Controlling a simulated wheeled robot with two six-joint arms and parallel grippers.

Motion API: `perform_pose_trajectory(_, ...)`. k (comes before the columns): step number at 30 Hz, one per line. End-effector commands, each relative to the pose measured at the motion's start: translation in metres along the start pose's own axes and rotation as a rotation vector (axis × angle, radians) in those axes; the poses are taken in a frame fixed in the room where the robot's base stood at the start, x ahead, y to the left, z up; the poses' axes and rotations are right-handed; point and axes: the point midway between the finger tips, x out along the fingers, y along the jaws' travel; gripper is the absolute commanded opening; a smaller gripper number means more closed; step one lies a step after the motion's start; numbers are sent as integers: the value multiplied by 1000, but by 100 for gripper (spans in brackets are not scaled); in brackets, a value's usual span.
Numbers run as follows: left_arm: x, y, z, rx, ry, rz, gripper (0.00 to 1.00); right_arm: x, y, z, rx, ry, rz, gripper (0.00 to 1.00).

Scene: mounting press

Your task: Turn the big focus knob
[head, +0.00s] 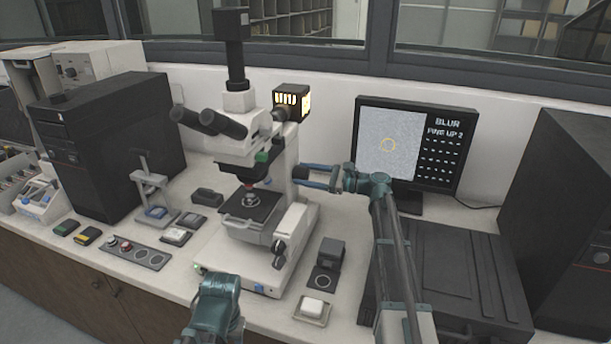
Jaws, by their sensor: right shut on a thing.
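The microscope (240,150) stands in the middle of the bench. My right gripper (305,177) reaches in from the right at the side of the microscope's upright. Its two blue fingers are shut on a dark round knob (301,172), which looks like the big focus knob; the fingers partly cover it. Smaller dark knobs (279,247) sit lower on the microscope's right side, apart from the gripper. My left arm shows at the bottom middle, but its fingers are not visible.
A small dark block (329,252) and a white-topped tray (313,309) lie right of the microscope base. Dark cabinets stand at both sides.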

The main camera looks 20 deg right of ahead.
Motion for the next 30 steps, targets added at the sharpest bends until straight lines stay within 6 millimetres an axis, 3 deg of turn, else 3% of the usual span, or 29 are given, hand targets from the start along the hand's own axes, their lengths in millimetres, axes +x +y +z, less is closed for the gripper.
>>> perform_pose_trajectory(20,1,0,0,0,0,0,52,-1,1,-1,53,2,3,8)
perform_pose_trajectory(21,1,0,0,0,0,0,52,-1,1,-1,53,2,3,69)
perform_pose_trajectory(25,0,0,0,0,0,0,52,0,1,-1,53,1,2,92)
perform_pose_trajectory(30,0,0,0,0,0,0,52,0,0,0,53,0,1,93)
